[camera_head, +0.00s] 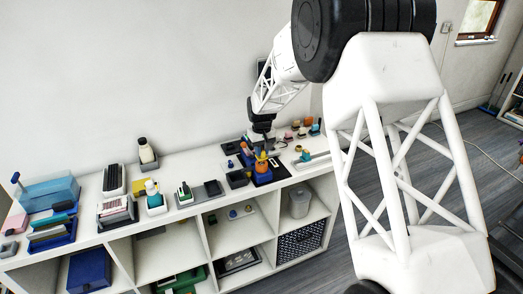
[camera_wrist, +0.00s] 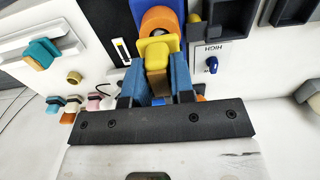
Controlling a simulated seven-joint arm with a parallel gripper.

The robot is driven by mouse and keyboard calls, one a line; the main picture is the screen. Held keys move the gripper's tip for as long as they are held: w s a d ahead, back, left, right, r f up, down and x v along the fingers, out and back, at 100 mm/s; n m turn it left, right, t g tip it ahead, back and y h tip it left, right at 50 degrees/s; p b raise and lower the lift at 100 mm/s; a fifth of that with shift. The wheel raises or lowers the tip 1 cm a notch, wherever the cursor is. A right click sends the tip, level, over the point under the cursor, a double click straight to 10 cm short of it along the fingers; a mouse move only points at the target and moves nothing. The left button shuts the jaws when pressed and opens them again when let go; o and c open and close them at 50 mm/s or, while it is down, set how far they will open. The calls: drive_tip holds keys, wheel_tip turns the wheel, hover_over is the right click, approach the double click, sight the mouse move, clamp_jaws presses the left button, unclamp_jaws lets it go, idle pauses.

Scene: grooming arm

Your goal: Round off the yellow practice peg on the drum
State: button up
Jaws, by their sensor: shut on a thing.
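My gripper (camera_wrist: 157,84) has blue fingers, shut on the yellow practice peg (camera_wrist: 158,48). The peg's broad yellow end points away from my palm, and its narrower, duller part lies between the fingers. The orange drum (camera_wrist: 152,18) sits in a blue housing (camera_wrist: 138,8) straight ahead of the peg. The peg overlaps the drum in the wrist view; I cannot tell whether they touch. In the head view the drum (camera_head: 261,165) and my gripper (camera_head: 261,150) are close together over the shelf top, and the peg is too small to make out clearly.
A white panel marked HIGH with a blue knob (camera_wrist: 211,65) is right of the drum. Black open trays (camera_wrist: 222,18) stand beside it. A white rail with a teal block (camera_wrist: 42,52) lies left. The white shelf unit (camera_head: 185,213) holds several grooming items to the left.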

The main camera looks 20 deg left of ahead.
sight(262, 149)
drive_tip(key=shift+f, duration=0.6)
idle(3.9)
drive_tip(key=shift+r, duration=4)
drive_tip(key=shift+d, duration=0.1)
